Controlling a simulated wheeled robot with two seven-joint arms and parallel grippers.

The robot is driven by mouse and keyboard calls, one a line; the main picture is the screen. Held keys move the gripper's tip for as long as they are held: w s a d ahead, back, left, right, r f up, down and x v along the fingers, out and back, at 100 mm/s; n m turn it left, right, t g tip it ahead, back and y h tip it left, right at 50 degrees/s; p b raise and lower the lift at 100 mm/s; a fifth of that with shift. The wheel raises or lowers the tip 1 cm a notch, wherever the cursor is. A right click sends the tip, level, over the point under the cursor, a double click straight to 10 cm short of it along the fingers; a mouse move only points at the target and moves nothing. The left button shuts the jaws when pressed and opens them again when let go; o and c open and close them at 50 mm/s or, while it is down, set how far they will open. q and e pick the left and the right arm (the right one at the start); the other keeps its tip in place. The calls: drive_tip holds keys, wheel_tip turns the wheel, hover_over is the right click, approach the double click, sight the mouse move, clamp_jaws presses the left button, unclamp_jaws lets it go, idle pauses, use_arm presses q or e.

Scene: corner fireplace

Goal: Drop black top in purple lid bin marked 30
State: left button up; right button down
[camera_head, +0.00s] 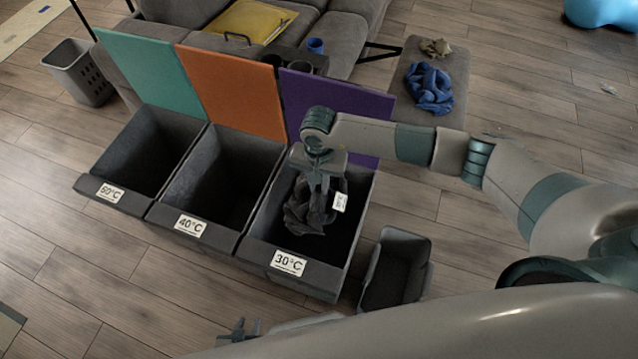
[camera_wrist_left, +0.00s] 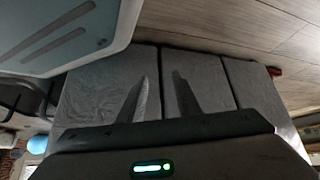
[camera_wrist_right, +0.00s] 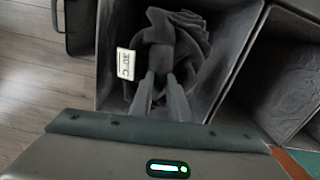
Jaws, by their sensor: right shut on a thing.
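The black top (camera_head: 303,214) is a crumpled dark cloth with a white 30°C tag. My right gripper (camera_head: 322,190) is shut on it and holds it pointing down inside the mouth of the bin marked 30°C (camera_head: 325,281). This bin has an open purple lid (camera_head: 372,106) behind it, partly hidden by my right arm. In the right wrist view the top (camera_wrist_right: 195,45) hangs between the bin's walls, below the fingertips (camera_wrist_right: 161,82). Whether it touches the bin's floor I cannot tell. My left gripper (camera_head: 240,331) is open and empty at the lower front, away from the bins.
The 40°C bin (camera_head: 191,229) with an orange lid and another bin (camera_head: 109,195) with a green lid stand to the left. A small grey open box (camera_head: 398,300) is at the right. Blue cloth (camera_head: 429,88) lies on a grey bench (camera_head: 414,57). A sofa stands behind.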

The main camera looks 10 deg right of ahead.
drive_tip(key=shift+f+b, duration=0.3)
drive_tip(key=shift+f, duration=0.1)
drive_tip(key=shift+f+b, duration=0.6)
drive_tip(key=shift+b, duration=0.05)
use_arm(q)
drive_tip(key=shift+w+a+f+g+b, duration=0.1)
drive_tip(key=shift+a+f+g+b, duration=0.25)
drive_tip(key=shift+a+f+g, duration=0.35)
use_arm(e)
drive_tip(key=shift+f, duration=0.35)
use_arm(q)
drive_tip(key=shift+a+r, duration=0.1)
drive_tip(key=shift+a, duration=0.05)
use_arm(e)
drive_tip(key=c, duration=1.6)
unclamp_jaws()
